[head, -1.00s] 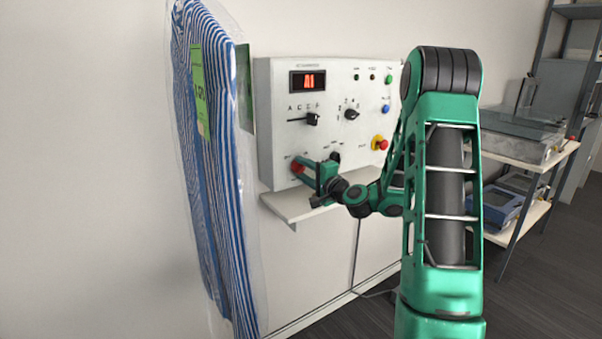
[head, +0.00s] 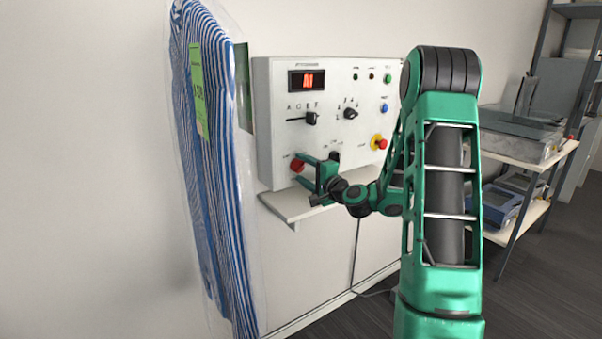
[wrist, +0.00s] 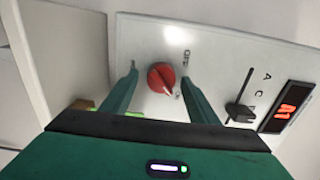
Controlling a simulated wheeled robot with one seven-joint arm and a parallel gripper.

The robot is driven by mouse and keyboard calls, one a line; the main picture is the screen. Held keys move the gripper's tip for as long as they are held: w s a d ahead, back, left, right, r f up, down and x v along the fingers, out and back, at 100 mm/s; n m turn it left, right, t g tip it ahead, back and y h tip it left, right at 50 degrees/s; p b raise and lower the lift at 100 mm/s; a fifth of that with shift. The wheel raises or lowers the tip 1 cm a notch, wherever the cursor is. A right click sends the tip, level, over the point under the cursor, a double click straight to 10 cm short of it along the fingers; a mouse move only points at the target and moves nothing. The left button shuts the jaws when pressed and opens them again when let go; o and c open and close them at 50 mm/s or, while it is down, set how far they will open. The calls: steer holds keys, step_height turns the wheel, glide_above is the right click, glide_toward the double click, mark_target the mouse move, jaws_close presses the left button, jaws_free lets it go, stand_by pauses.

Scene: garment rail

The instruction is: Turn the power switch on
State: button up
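The red rotary knob (head: 297,166), which I take as the power switch, sits at the lower left of the white control panel (head: 263,120). It also shows in the wrist view as a round red knob (wrist: 161,77) with a pale pointer mark; its small labels are too blurred to read surely. My gripper (head: 303,169) is at the knob, with its two green fingers spread. In the wrist view the open gripper (wrist: 159,76) has one finger on each side of the knob, with visible gaps, so the knob is not clamped.
The panel's display (head: 307,81) is lit and reads A1. A black selector (head: 311,118), another black knob (head: 350,113) and a red button on yellow (head: 379,142) are nearby. A shelf (head: 290,207) juts out below. A bagged striped garment (head: 207,170) hangs at left.

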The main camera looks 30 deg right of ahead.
steer(key=shift+s, duration=0.1)
steer(key=s, duration=1)
steer(key=shift+s+d, duration=0.2)
steer(key=shift+s, duration=0.05)
steer(key=s+a+f+n+g+y, duration=0.2)
steer(key=s+a+f+n+g, duration=0.2)
steer(key=a+n, duration=0.25)
steer(key=s+a+f+n+g+y, duration=0.2)
steer(key=s+a+f+n+g, duration=0.25)
steer(key=a, duration=0.25)
steer(key=s+d+g+h, duration=0.1)
steer(key=s+g, duration=0.2)
steer(key=s, duration=0.6)
steer(key=s+d+r+g+h, duration=0.1)
steer(key=s+d+g+h, duration=0.1)
steer(key=s, duration=0.7)
steer(key=s+d+r+g+h, duration=0.1)
steer(key=s+g, duration=0.3)
steer(key=s, duration=0.5)
steer(key=shift+s+d, duration=0.2)
steer(key=shift+d, duration=0.2)
steer(key=shift+g, duration=0.25)
